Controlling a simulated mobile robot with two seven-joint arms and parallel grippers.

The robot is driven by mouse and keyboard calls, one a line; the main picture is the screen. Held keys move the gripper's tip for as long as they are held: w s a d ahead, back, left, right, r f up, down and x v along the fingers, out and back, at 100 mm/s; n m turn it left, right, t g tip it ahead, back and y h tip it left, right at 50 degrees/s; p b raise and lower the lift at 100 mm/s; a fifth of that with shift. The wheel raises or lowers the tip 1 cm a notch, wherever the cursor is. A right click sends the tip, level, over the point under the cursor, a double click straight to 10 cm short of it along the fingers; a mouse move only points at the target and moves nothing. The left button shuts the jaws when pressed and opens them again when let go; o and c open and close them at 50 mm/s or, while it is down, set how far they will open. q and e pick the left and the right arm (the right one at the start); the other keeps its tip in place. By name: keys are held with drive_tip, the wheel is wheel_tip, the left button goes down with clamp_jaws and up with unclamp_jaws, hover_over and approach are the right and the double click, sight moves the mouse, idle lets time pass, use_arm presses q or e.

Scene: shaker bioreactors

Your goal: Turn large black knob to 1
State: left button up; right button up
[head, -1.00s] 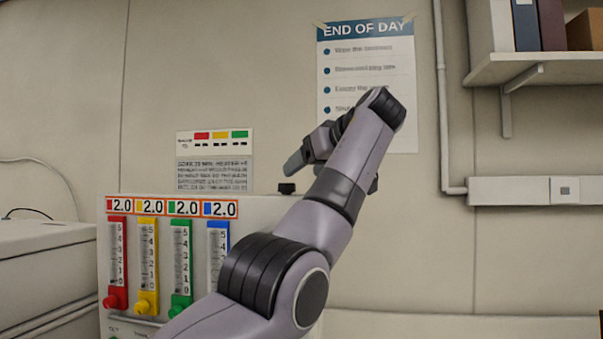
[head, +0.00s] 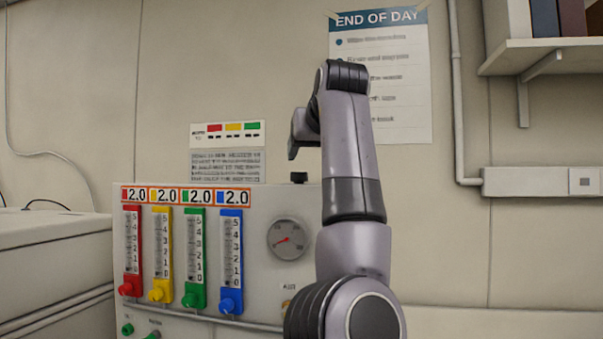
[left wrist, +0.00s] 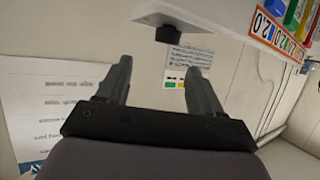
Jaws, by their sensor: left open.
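A small black knob-like piece (head: 299,177) stands on the top edge of the grey panel unit (head: 262,202). In the left wrist view the same black piece (left wrist: 169,34) hangs from the unit's edge, beyond the fingertips and roughly between them. I cannot tell whether it is the task's large black knob; no other black knob or scale marked 1 shows clearly. My left gripper (head: 296,147) is above the unit, in front of the wall. In the left wrist view the left gripper (left wrist: 158,68) is open and empty, its fingers apart. My right gripper is out of view.
Red, yellow, green and blue flowmeters (head: 231,250), each labelled 2.0, line the unit's front, with a round gauge (head: 288,239) beside them. My left arm hides the unit's right part. A poster (head: 405,120) and a shelf (head: 545,52) are on the wall.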

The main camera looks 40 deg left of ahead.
sight(299, 177)
use_arm(q)
drive_tip(key=shift+s+a+f, duration=0.2)
drive_tip(key=shift+a+f, duration=0.25)
drive_tip(key=shift+f, duration=0.05)
drive_tip(key=p+x, duration=0.1)
drive_tip(key=x, duration=0.4)
drive_tip(key=shift+w+a+f+p, duration=0.1)
drive_tip(key=shift+w+a+p, duration=0.1)
drive_tip(key=shift+a+p, duration=0.1)
drive_tip(key=shift+w+a+f, duration=0.3)
drive_tip(key=shift+w+a, duration=0.1)
drive_tip(key=shift+a, duration=0.1)
drive_tip(key=c, duration=1)
